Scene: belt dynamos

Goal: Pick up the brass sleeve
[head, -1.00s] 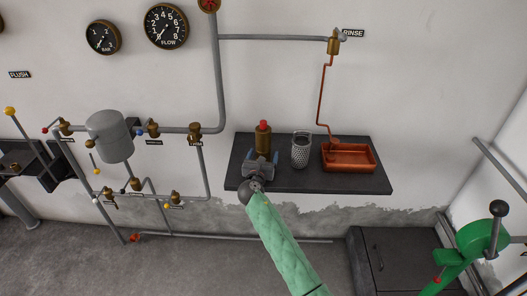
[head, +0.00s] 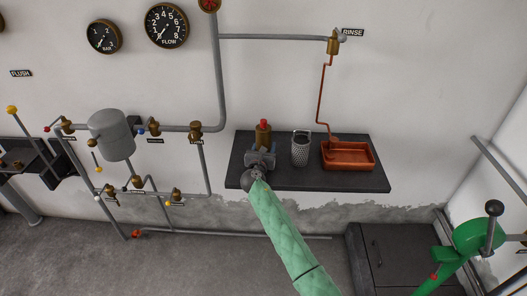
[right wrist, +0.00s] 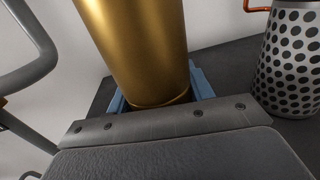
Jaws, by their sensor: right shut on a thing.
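The brass sleeve (head: 263,136) is an upright brass cylinder with a red top, at the left part of the dark wall shelf. It fills the upper middle of the right wrist view (right wrist: 140,45), with its lower rim in sight. My right gripper (head: 261,157) comes in from the front, its blue fingers on both sides of the sleeve's lower part. In the right wrist view the gripper (right wrist: 160,96) is shut on the sleeve. Its fingers partly hide the sleeve's foot in the head view. I cannot tell whether the foot touches the shelf. My left gripper is out of view.
The dark shelf (head: 330,184) also holds a perforated metal cup (head: 300,149) just right of the sleeve and a copper tray (head: 348,163) farther right. A copper pipe (head: 320,95) runs down to the tray. Grey pipes and valves are on the wall at left.

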